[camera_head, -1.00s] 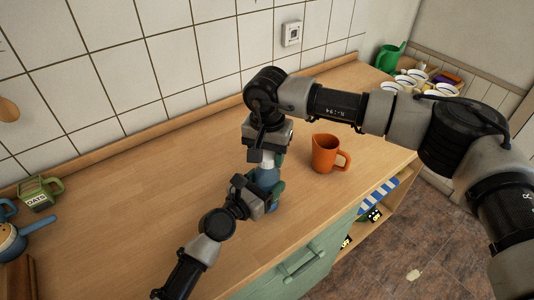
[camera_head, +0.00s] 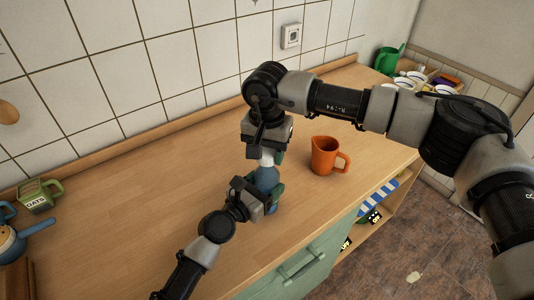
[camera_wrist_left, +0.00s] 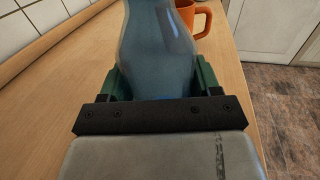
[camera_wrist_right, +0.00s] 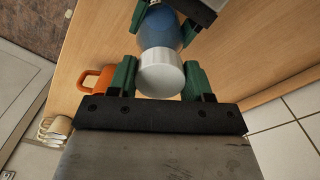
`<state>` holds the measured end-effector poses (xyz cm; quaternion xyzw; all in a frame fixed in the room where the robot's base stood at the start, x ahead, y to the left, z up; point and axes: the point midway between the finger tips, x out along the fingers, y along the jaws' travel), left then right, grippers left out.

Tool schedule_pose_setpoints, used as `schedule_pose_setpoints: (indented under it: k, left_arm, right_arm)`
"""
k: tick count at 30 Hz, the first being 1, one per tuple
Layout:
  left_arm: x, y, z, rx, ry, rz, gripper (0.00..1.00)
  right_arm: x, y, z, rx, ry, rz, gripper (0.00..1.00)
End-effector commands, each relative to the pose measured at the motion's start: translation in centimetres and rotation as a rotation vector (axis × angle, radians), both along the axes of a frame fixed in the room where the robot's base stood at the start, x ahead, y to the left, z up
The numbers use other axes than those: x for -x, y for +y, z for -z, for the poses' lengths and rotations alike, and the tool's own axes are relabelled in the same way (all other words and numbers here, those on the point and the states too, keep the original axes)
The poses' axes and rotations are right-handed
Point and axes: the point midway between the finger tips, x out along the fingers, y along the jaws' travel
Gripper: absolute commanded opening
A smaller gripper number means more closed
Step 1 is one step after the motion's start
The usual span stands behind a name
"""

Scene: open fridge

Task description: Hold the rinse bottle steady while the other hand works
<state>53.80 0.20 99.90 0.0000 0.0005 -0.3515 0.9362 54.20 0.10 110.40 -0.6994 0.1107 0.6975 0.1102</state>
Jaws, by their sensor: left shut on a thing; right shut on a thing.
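The rinse bottle (camera_head: 266,178) is blue with a white cap (camera_wrist_right: 160,74) and stands upright on the wooden counter. My left gripper (camera_head: 267,191) is shut on the bottle's body from the near left side; the blue body fills the space between the green fingers in the left wrist view (camera_wrist_left: 158,50). My right gripper (camera_head: 268,157) comes down from above and is shut on the white cap, with a green finger on each side of it in the right wrist view. The bottle's lower part is partly hidden by my left gripper.
An orange jug (camera_head: 325,156) stands just right of the bottle. The counter (camera_head: 130,215) left of my grippers is clear. A tiled wall (camera_head: 160,70) runs behind.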

Motion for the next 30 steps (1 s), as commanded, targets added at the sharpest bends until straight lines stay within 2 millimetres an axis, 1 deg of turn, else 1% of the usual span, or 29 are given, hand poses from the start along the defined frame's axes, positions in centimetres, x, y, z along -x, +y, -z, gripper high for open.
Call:
schedule_pose_setpoints:
  k: [6, 17, 20, 27, 30]
  left_arm:
    - [0.0, 0.0, 0.0, 0.001, -0.001, 0.000, 0.00]
    - [0.0, 0.0, 0.0, 0.001, -0.001, 0.000, 0.00]
    - [0.0, 0.0, 0.0, 0.001, -0.001, 0.000, 0.00]
    - [0.0, 0.0, 0.0, 0.001, -0.001, 0.000, 0.00]
    - [0.0, 0.0, 0.0, 0.001, -0.001, 0.000, 0.00]
  right_arm:
    - [0.0, 0.0, -0.8, 0.000, 0.000, 0.000, 0.21]
    - [0.0, 0.0, -0.9, 0.000, 0.000, 0.000, 0.21]
    - [0.0, 0.0, -1.5, -0.001, 0.000, 0.000, 0.21]
    - [0.0, 0.0, -4.4, -0.002, -0.001, 0.000, 0.21]
    - [0.0, 0.0, -4.8, 0.000, 0.001, 0.000, 0.21]
